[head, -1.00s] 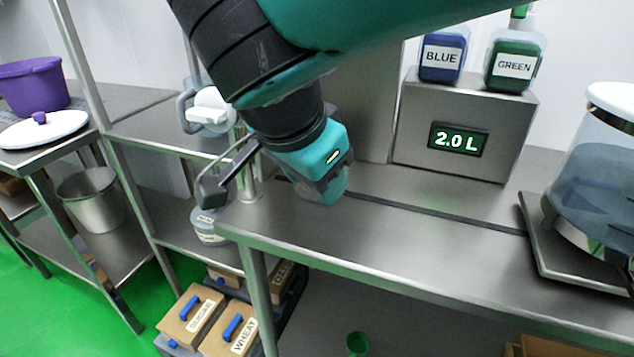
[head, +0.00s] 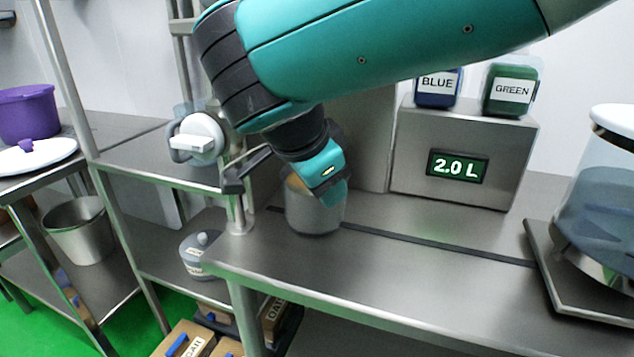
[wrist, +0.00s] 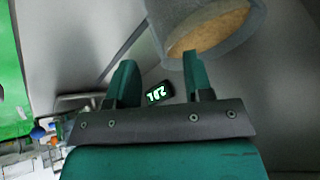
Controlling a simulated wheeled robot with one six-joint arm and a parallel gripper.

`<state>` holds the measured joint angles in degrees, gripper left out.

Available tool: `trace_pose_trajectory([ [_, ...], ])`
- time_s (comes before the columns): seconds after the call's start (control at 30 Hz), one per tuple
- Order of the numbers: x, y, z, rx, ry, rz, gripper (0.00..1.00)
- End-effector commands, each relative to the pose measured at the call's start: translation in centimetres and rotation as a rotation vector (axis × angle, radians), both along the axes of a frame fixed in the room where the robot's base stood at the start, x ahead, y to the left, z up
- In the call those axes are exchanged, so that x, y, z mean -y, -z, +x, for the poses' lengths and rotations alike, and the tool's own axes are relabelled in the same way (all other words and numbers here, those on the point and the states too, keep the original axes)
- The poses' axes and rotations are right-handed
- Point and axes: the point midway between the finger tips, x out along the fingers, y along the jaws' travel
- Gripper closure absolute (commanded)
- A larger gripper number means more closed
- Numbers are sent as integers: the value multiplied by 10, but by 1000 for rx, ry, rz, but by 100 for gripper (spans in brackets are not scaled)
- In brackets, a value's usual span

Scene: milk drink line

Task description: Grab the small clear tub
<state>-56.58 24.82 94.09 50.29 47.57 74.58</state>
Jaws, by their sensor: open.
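A small clear tub (head: 198,262) with a pale knobbed lid and a label stands on the lower shelf, left of the steel counter, in the head view. The label is too small to read. My gripper (head: 333,196) is up over the counter, right of the tub and well above it, in front of a grey pot. In the wrist view the gripper (wrist: 160,78) has its two teal fingers apart with nothing between them. The tub cannot be made out in the wrist view.
The grey pot (head: 312,218) with tan contents stands on the counter (head: 400,285); the pot shows close to the fingers in the wrist view (wrist: 235,30). A steel post (head: 235,205) and a white-lidded clear container (head: 200,135) stand near the tub. Boxes (head: 185,341) lie below.

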Motion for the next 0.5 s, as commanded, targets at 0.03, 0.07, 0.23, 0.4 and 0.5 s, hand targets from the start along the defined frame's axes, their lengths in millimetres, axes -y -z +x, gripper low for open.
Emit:
trace_pose_trajectory([
  [0.03,7,0,9,1,7,0,53],
  [0.07,7,8,10,-1,4,-3,53],
  [0.23,12,24,18,0,2,-1,53],
  [0.4,13,26,19,0,1,0,53],
  [0.5,12,26,19,1,1,0,53],
])
